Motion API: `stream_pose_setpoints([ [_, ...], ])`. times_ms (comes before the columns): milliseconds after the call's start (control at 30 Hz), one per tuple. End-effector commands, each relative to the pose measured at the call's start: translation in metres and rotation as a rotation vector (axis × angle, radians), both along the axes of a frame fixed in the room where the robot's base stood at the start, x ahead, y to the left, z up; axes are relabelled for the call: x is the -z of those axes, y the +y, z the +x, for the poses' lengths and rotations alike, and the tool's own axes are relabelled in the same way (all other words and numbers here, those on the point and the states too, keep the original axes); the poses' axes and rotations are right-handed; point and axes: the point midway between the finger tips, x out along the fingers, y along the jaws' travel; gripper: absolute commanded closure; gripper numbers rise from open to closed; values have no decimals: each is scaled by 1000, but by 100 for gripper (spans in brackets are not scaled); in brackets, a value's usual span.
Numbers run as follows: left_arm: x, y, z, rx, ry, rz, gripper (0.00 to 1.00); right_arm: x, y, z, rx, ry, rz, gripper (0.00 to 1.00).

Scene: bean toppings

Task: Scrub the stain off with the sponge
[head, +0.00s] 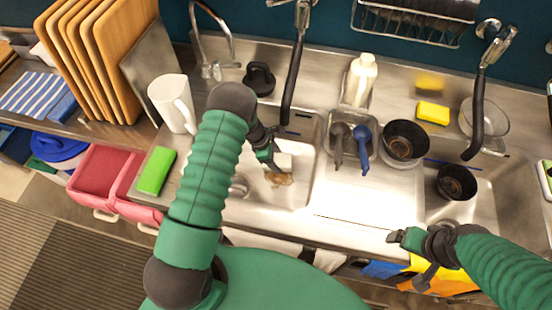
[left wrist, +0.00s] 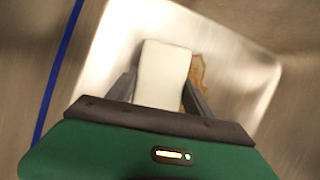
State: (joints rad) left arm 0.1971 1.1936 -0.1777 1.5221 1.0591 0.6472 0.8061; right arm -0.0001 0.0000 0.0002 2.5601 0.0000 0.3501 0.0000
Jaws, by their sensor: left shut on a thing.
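My left gripper (head: 274,161) reaches down into the left sink basin (head: 250,215). It is shut on a white sponge (head: 285,161). The left wrist view shows the sponge (left wrist: 163,72) as a pale block between the two dark fingers. A brown stain (head: 279,180) is on the basin surface just beside the sponge. In the left wrist view the stain (left wrist: 197,82) shows along the sponge's right side, and the sponge may hide part of it. Whether the sponge touches the surface is unclear. My right gripper (head: 397,237) is over the counter's front edge, away from the stain; its jaw opening is unclear.
A green sponge (head: 156,171) and white pitcher (head: 174,104) stand left of the basin. A tap (head: 293,70) rises behind it. To the right are a utensil bin (head: 351,118), dark bowls (head: 404,143) and a yellow sponge (head: 433,113). The steel drainboard (head: 350,195) is clear.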

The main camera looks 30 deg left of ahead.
Motion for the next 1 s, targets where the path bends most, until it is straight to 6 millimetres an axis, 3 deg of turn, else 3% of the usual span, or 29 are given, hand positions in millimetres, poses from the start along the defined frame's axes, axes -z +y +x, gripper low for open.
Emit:
stream_pose_setpoints([
  [1000,11,1,0,0,0,-1,93,9,0,0,0,0,0,11],
])
